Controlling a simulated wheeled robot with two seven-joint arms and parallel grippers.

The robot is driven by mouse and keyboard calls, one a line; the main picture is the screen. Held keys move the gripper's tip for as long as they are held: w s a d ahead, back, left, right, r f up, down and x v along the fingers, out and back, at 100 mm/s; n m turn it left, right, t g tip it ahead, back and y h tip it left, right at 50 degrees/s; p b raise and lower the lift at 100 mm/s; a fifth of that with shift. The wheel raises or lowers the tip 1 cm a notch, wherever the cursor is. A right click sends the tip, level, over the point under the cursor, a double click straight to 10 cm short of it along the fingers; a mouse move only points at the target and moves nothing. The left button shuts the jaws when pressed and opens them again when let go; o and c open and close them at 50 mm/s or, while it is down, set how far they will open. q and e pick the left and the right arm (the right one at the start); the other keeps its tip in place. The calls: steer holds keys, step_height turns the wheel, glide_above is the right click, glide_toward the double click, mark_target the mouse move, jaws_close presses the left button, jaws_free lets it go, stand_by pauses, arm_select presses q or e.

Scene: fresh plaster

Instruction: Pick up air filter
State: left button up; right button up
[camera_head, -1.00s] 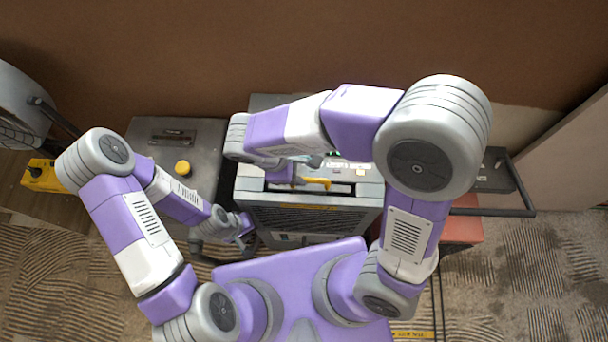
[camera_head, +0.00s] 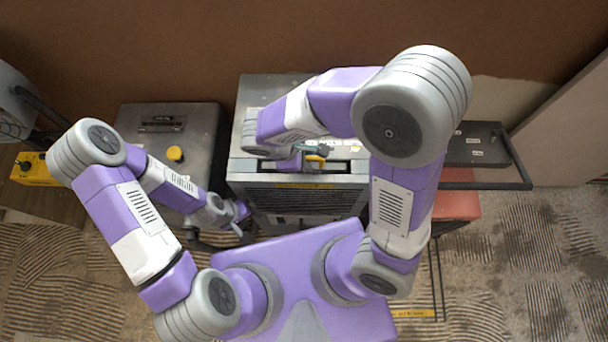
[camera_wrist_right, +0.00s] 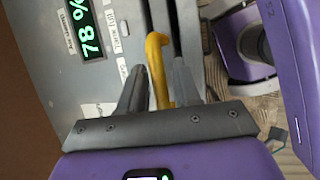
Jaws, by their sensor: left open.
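The air filter's yellow handle (camera_head: 315,158) shows at the slot in the top of a grey machine (camera_head: 300,197); the filter's body is hidden inside, if it is there. In the right wrist view the yellow handle (camera_wrist_right: 158,68) runs between the two dark fingers of my right gripper (camera_wrist_right: 158,75). The fingers stand apart, with a gap visible on the left side of the handle. My right gripper (camera_head: 312,152) is over the slot in the head view, partly covered by my arm. My left gripper (camera_head: 241,222) is open and empty, left of the machine and low.
A lit display (camera_wrist_right: 90,40) reads 78 % on the machine's top. A grey case with a yellow knob (camera_head: 175,153) stands left of the machine. A black-handled dark unit (camera_head: 478,145) sits on a red box (camera_head: 457,205) at the right. A brown wall stands close behind.

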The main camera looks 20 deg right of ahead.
jaws_close()
steer(key=shift+r, duration=0.15)
step_height(320, 180, up, 28)
steer(key=p, duration=0.7)
stand_by(0.3)
